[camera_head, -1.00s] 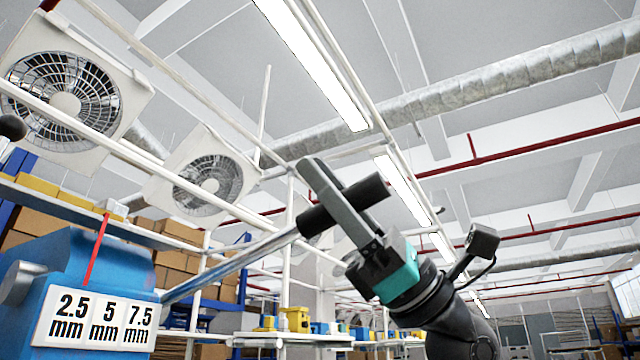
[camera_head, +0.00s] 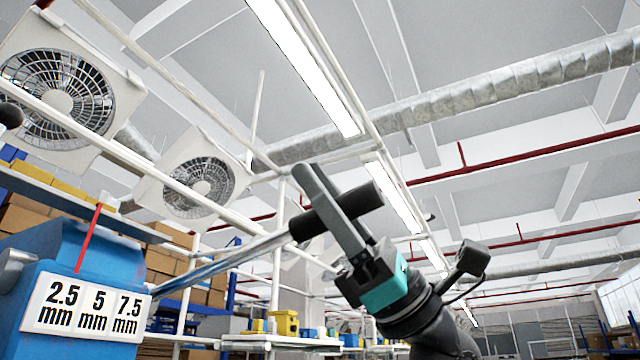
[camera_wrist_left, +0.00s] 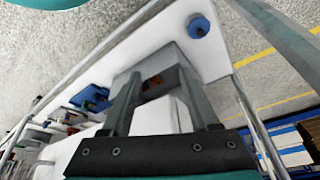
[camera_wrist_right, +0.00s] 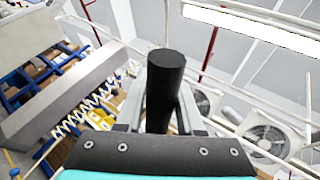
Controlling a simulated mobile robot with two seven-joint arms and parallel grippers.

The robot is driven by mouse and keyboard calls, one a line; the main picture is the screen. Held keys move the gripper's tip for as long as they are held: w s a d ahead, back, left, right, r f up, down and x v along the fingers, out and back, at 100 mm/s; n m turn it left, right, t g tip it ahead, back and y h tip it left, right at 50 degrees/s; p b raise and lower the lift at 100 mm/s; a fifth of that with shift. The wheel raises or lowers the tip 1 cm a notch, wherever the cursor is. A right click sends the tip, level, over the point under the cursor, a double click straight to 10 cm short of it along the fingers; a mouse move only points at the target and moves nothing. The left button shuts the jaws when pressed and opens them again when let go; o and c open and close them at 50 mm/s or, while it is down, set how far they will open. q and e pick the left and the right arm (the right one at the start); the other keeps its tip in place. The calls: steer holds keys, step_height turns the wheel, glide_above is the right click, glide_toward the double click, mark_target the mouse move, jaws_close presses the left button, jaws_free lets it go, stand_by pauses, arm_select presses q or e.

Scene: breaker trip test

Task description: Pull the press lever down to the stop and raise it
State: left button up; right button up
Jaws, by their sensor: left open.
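The press lever is a shiny metal rod (camera_head: 225,262) with a black cylindrical handle (camera_head: 338,209). It slopes up to the right from the blue press body (camera_head: 60,250). A white scale plate (camera_head: 85,308) on the press reads 2.5, 5 and 7.5 mm, and a red pointer (camera_head: 89,238) ends just above it, between 2.5 and 5. My right gripper (camera_head: 328,208) is shut across the handle; the right wrist view shows the handle (camera_wrist_right: 164,90) between its fingers. My left gripper (camera_wrist_left: 158,90) is open and empty in the left wrist view, and out of the head view.
A dark round knob (camera_head: 10,115) shows at the left edge. Behind stand shelves with boxes (camera_head: 175,265), white pipe frames and wall fans (camera_head: 200,187). The left wrist view shows a pale bench (camera_wrist_left: 210,50) with a blue round object (camera_wrist_left: 199,26). The space around the lever looks clear.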

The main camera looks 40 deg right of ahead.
steer(key=o, duration=0.4)
steer(key=shift+f+g, duration=0.1)
steer(key=shift+g, duration=0.2)
steer(key=shift+d+f, duration=0.15)
steer(key=shift+f, duration=0.1)
arm_select(q)
step_height(320, 180, up, 4)
steer(key=shift+f+t+b, duration=0.2)
steer(key=shift+t+b, duration=0.1)
steer(key=shift+b, duration=0.55)
arm_select(e)
steer(key=v, duration=1.4)
steer(key=shift+s+d+f, duration=0.15)
steer(key=shift+f, duration=0.15)
